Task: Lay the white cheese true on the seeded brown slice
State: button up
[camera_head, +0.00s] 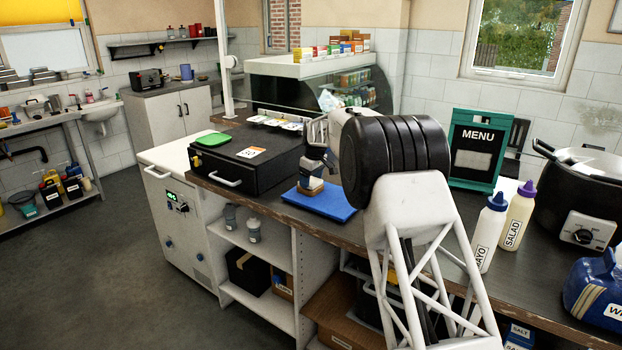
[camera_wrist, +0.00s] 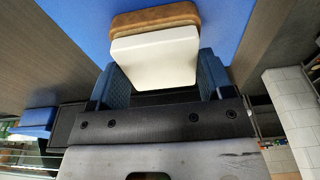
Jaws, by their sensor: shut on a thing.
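The white cheese (camera_wrist: 155,57) is a pale square slab between the two blue-grey fingers of my gripper (camera_wrist: 157,78) in the wrist view. My gripper is shut on it. The brown slice (camera_wrist: 155,16) shows just beyond the cheese, its near part hidden behind it. Their edges look roughly in line, but I cannot tell whether they touch. In the head view my gripper (camera_head: 315,163) points down over the brown slice (camera_head: 309,188) on the blue board (camera_head: 338,208). Seeds on the slice are too small to make out.
A black box (camera_head: 240,165) with a green lid-like item (camera_head: 212,139) stands left of the board. A menu stand (camera_head: 474,150), squeeze bottles (camera_head: 489,232) and a black cooker (camera_head: 585,200) stand to the right. The counter front edge runs close to the board.

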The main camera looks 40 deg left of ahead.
jog(key=shift+f, duration=0.2)
jog(key=o, duration=0.9)
jog(key=shift+o, duration=0.2)
jog(key=shift+d+r, duration=0.2)
jog(key=shift+r, duration=1.1)
jog(key=shift+d+r, duration=0.15)
jog(key=shift+r, duration=1.1)
jog(key=shift+d+r, duration=0.2)
jog(key=shift+r, duration=1.1)
jog(key=shift+d, duration=0.1)
